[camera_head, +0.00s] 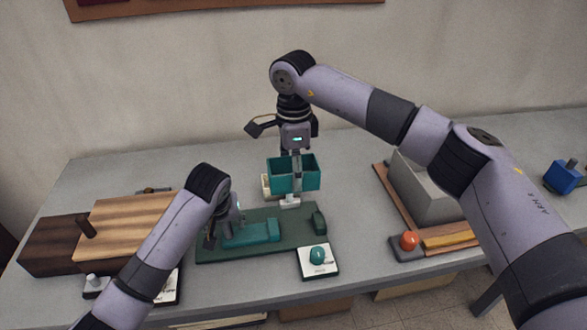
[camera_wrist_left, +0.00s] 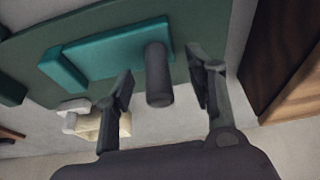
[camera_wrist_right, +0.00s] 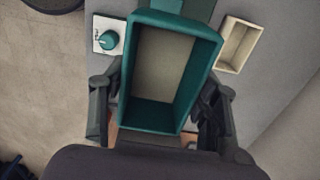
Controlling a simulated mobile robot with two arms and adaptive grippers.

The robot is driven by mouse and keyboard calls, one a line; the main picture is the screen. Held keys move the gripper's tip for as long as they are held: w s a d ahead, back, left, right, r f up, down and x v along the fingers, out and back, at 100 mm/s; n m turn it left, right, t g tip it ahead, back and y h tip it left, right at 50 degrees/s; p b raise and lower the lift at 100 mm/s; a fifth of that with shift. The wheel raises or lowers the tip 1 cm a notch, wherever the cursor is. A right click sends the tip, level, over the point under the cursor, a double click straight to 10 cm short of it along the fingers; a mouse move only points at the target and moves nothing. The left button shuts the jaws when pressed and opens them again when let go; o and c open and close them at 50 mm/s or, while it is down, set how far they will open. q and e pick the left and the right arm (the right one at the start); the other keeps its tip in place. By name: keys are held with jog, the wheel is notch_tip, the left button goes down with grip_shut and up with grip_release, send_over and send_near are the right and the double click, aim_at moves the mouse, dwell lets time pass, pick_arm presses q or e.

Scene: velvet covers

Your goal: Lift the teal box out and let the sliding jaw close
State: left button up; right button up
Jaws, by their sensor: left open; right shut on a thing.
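The teal box (camera_head: 309,177) is an open-topped box in my right gripper (camera_head: 293,178). It appears to be held up above the back of the dark green fixture base (camera_head: 290,243). In the right wrist view the box (camera_wrist_right: 130,65) stands between the two fingers, its inside empty. The teal sliding jaw (camera_head: 250,234) lies on the base, with the fixed jaw (camera_head: 319,222) apart from it at the right end. My left gripper (camera_wrist_left: 160,85) is open, its fingers either side of a dark post (camera_wrist_left: 158,75) on the sliding jaw.
A cream tray (camera_wrist_right: 239,44) lies beside the base. A white card with a teal knob (camera_head: 317,255) stands in front. Wooden boxes (camera_head: 120,225) fill the left. A grey bin (camera_head: 424,195), an orange-red knob (camera_head: 409,239) and a blue block (camera_head: 563,177) are to the right.

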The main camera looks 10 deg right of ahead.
pick_arm(q)
jog(key=shift+r+p, duration=4.4)
jog(key=shift+p, duration=0.45)
jog(key=shift+f, duration=0.1)
